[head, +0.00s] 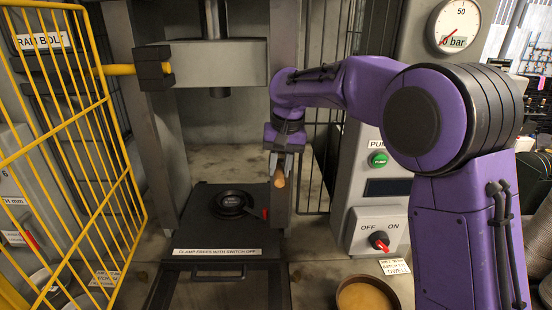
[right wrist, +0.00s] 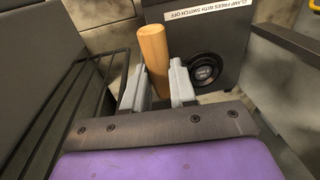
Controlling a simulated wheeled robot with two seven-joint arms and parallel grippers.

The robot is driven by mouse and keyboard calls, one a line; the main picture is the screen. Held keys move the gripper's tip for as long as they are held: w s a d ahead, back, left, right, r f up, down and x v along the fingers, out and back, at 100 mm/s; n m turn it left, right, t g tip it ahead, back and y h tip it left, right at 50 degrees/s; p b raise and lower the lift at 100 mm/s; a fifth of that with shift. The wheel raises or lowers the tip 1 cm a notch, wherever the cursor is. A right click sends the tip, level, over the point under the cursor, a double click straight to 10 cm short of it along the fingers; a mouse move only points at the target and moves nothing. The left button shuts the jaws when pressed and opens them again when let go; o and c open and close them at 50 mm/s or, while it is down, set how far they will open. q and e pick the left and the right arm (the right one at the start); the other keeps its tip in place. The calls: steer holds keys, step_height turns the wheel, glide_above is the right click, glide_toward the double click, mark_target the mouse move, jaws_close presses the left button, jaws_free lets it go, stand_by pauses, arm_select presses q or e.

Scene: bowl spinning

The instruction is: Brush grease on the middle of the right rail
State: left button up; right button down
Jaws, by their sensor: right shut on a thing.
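My right gripper (head: 281,163) is shut on a wooden handle (head: 279,179), seemingly the brush's. It is in front of the press's right upright (head: 284,70), which may be the right rail. I cannot tell whether anything touches it. In the right wrist view the handle (right wrist: 153,55) stands between the two grey fingers (right wrist: 156,88). Its bristles are hidden. A round bowl (head: 340,296) of tan-brown stuff, possibly grease, sits at the bottom edge. My left gripper is not in view.
A black round part (head: 232,203) lies on the dark press bed (head: 200,235), with a red-tipped lever. An open yellow mesh gate (head: 128,180) stands at left.

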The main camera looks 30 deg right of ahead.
mark_target(281, 168)
steer(key=shift+s+d+f, duration=0.1)
steer(key=shift+d+f, duration=0.05)
steer(key=shift+f, duration=6.1)
steer(key=shift+w+d+r, duration=0.1)
steer(key=shift+w+r, duration=0.05)
steer(key=shift+r, duration=2.25)
steer(key=shift+w+r, duration=0.15)
steer(key=shift+r, duration=2.2)
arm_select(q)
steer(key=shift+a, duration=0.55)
arm_select(e)
step_height(281, 168, up, 15)
steer(key=shift+s+r, duration=0.15)
steer(key=shift+r, duration=0.05)
